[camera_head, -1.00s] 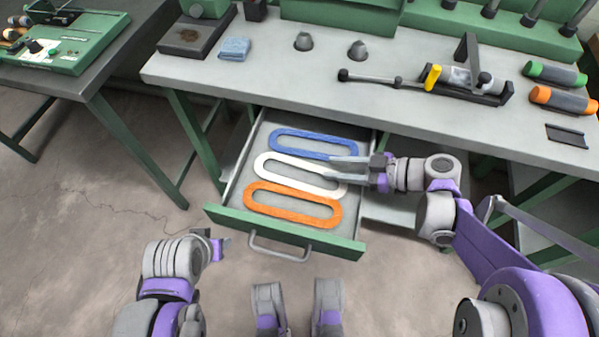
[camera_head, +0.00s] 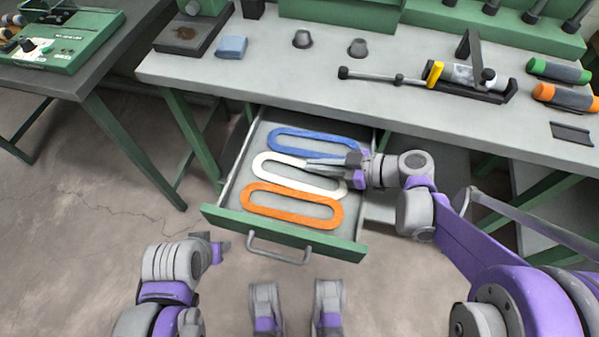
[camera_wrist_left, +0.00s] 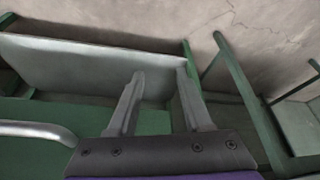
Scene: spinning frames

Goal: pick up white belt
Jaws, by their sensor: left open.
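The white belt (camera_head: 262,174) is a flat oval loop lying in the open drawer, between the blue belt (camera_head: 290,132) and the orange belt (camera_head: 262,205). My right gripper (camera_head: 308,165) reaches in from the right, low over the drawer. Its fingers are close together and look shut on the white belt's upper strand near its right part; the fingers hide a bit of the belt there. My left gripper (camera_head: 222,247) is outside the drawer, at its front left. In the left wrist view its fingers (camera_wrist_left: 162,85) are apart with nothing between them.
The drawer (camera_head: 215,216) has a green front and a grey handle (camera_head: 275,250). The workbench top (camera_head: 290,75) above holds a blue cloth (camera_head: 231,47), two grey cones, a clamped tool (camera_head: 460,75) and green and orange cylinders. The floor in front is clear.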

